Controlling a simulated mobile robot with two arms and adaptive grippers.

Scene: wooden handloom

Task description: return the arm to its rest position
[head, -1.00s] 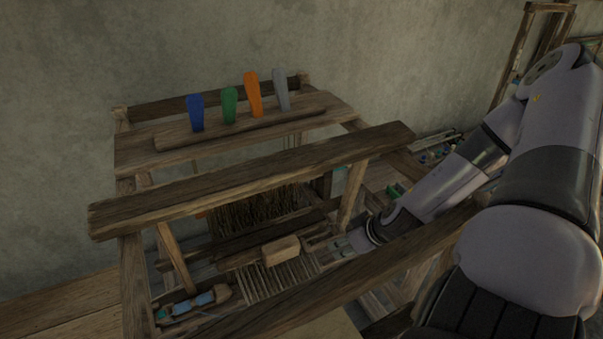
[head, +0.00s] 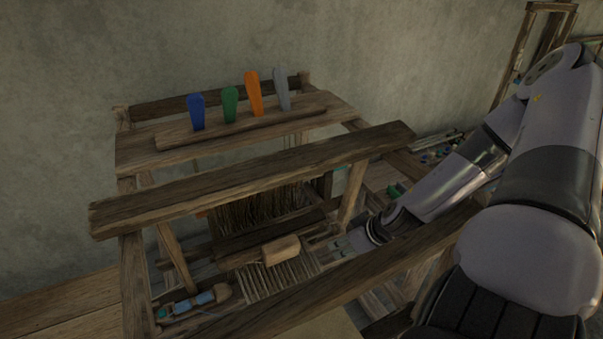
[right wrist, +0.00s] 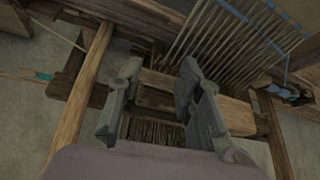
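My right arm reaches in from the right in the head view. My right gripper (head: 343,243) is low inside the wooden handloom (head: 250,180), at the right of a light wooden block (head: 281,250), and is partly hidden by the frame. In the right wrist view the two fingers of this gripper (right wrist: 160,72) stand apart, with a gap between them. Wooden parts of the loom lie beyond and below the fingers; no contact is clear. My left gripper is in neither view.
Blue, green, orange and grey upright paddles (head: 228,104) stand on the loom's top shelf. Warp threads (head: 272,277) and a shuttle with blue thread (head: 198,302) lie low in the frame. Long beams (head: 255,178) run close around my forearm. A plain wall stands behind.

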